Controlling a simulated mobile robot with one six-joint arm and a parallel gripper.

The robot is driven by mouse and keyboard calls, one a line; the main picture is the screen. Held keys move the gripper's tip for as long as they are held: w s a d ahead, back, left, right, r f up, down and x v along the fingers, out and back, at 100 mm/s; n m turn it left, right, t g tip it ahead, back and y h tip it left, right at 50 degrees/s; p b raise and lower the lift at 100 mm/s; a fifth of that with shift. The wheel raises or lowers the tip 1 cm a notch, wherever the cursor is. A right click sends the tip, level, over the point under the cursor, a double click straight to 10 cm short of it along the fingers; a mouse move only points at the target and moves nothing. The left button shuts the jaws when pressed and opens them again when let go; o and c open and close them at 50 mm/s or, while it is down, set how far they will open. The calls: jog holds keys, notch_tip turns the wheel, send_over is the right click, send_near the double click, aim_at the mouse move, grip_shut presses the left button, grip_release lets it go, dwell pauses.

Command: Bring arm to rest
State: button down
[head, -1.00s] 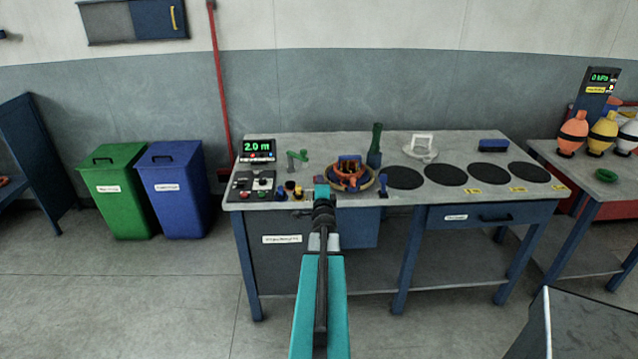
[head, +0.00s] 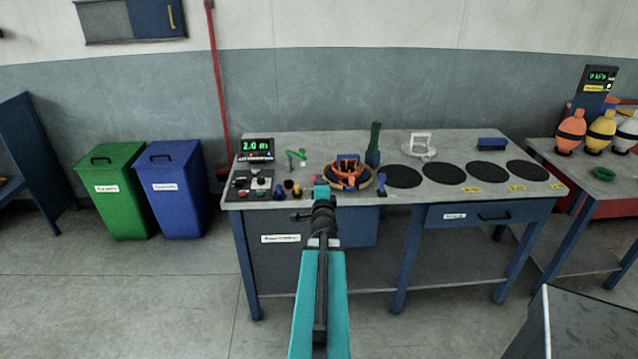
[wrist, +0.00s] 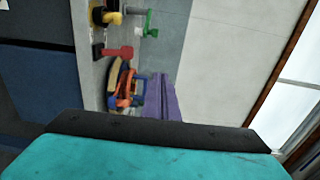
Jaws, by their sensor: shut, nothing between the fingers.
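My teal arm reaches from the bottom of the head view towards the bench. My gripper (head: 321,191) is at its far end, in front of the bench's near edge and just below the round tray in the picture. It looks shut and empty; its fingers are small and hard to make out. The wrist view is turned sideways. A teal and black part of my arm fills its bottom, and a purple piece stands upright beyond it; I cannot tell what that piece is.
The bench (head: 345,143) carries a round tray (head: 370,184) with orange and blue parts, a green bottle (head: 374,145), a white stand (head: 419,145), a blue block (head: 492,144), black discs (head: 491,171) and a display (head: 256,149). Green (head: 117,205) and blue (head: 175,204) bins stand left.

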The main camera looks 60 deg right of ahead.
jog(key=shift+w, duration=0.1)
